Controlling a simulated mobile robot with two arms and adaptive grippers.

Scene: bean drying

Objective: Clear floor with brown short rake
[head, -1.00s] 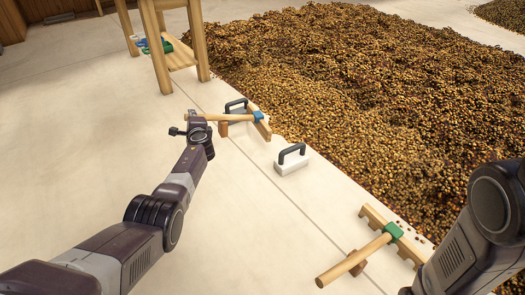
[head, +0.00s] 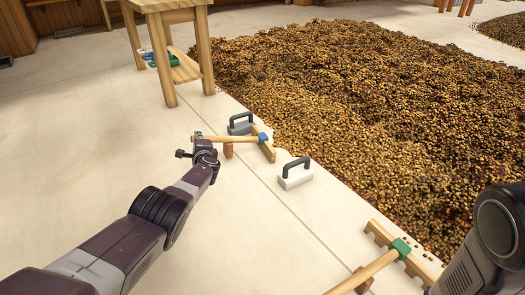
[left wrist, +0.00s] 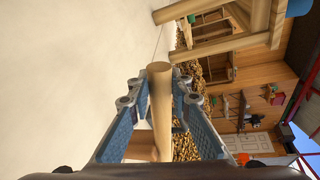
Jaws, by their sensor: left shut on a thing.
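A short wooden rake with a blue collar (head: 263,138) lies at the edge of the bean pile in the head view. Its plain handle points left, and my left gripper (head: 200,147) is at the handle's end. In the left wrist view the round wooden handle (left wrist: 160,95) lies between the two fingers of my left gripper (left wrist: 158,88), which is shut on it. A second wooden rake, with a green collar (head: 401,247) and a toothed head, lies at the lower right, apart from my grippers. My right gripper is out of view; only part of that arm shows.
The brown beans (head: 360,110) cover the floor at upper right. A white block with a dark handle (head: 296,176) and a grey one (head: 241,125) stand near the rakes. A wooden table (head: 165,75) stands behind. The pale floor at left is clear.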

